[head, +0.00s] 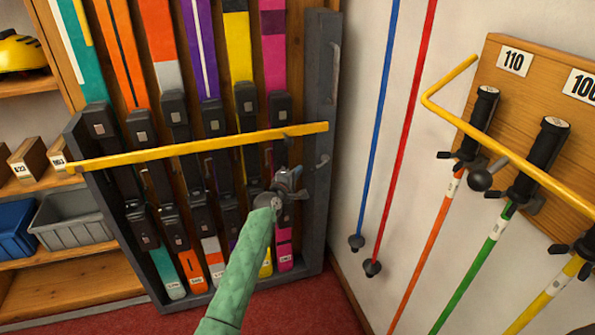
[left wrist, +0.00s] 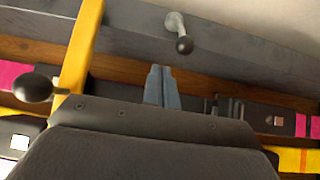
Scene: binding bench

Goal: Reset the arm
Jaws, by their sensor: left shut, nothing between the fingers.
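My left arm, in a green sleeve, reaches up from the bottom of the head view. Its gripper (head: 292,184) is shut and empty, in front of the right end of the ski rack, just below the yellow bar (head: 220,143). In the left wrist view the closed grey fingers (left wrist: 160,86) point at the rack's dark side frame (left wrist: 120,32). The yellow bar (left wrist: 80,55) and a black knob (left wrist: 33,88) show left of them. I cannot tell whether the fingers touch anything. My right gripper is not in view.
The rack holds several coloured skis (head: 200,45) behind the bar. A peg with a round knob (left wrist: 183,40) sticks out of the side frame. Ski poles (head: 408,130) and another yellow bar (head: 530,165) are on the right wall. Shelves with a grey bin (head: 75,220) stand left.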

